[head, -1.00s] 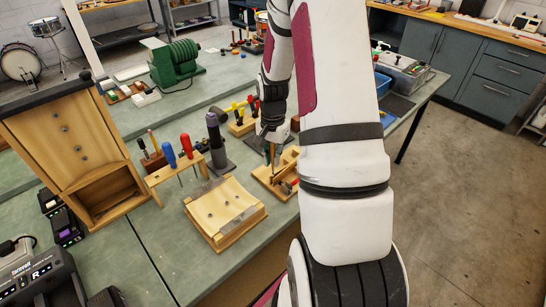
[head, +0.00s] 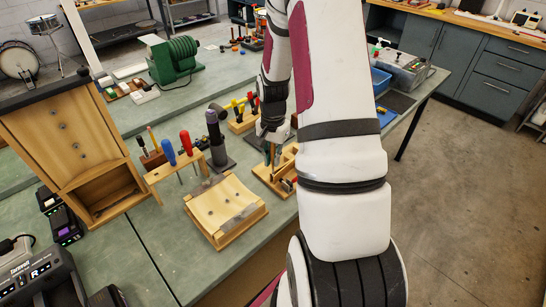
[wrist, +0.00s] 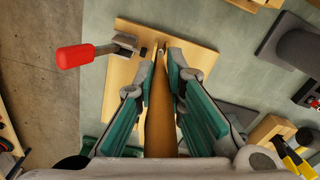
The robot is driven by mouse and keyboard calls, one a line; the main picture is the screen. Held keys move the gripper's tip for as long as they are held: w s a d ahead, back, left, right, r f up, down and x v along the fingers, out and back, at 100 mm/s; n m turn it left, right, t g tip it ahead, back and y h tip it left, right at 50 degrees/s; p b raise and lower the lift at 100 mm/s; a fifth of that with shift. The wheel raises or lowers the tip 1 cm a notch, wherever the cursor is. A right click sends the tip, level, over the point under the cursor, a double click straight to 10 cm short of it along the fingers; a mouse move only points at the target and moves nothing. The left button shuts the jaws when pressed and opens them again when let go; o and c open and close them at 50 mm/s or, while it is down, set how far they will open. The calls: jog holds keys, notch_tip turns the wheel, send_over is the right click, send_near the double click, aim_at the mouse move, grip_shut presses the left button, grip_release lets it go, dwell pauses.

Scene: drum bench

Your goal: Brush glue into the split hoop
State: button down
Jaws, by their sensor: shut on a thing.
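My gripper (wrist: 161,72) points down, its teal-sided fingers closed around a slim brown wooden stick (wrist: 160,115), which looks like the brush handle. In the head view my gripper (head: 271,134) holds it upright over a small wooden fixture (head: 263,174) at the bench's near edge. The pale board of this fixture (wrist: 123,72) lies beneath the fingertips in the wrist view, with a red-handled clamp (wrist: 77,56) on its left. The brush tip is hard to make out, and I cannot tell whether it touches anything. I cannot clearly pick out the split hoop or any glue.
Behind are a tool rack with blue and red handles (head: 162,173), a dark upright cylinder on a base (head: 216,142) and a yellow-handled tool block (head: 241,126). Open floor lies right of the bench.

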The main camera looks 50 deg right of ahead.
jog(key=shift+w+d, duration=0.15)
jog(key=shift+d, duration=0.75)
jog(key=shift+w+d, duration=0.1)
jog(key=shift+d, duration=0.8)
dwell(0.6)
jog(key=shift+w+a, duration=0.3)
jog(key=shift+a, duration=0.7)
jog(key=shift+w+a, duration=0.25)
jog(key=shift+a, duration=0.7)
dwell(0.7)
jog(key=shift+d, duration=0.25)
jog(key=shift+w+d+b, duration=0.1)
jog(key=shift+d+b, duration=0.2)
jog(key=shift+d, duration=0.35)
jog(key=shift+d+r, duration=0.1)
jog(key=shift+d, duration=1.05)
dwell(0.6)
jog(key=shift+w+d, duration=0.1)
jog(key=shift+d, duration=0.2)
jog(key=shift+d, duration=0.1)
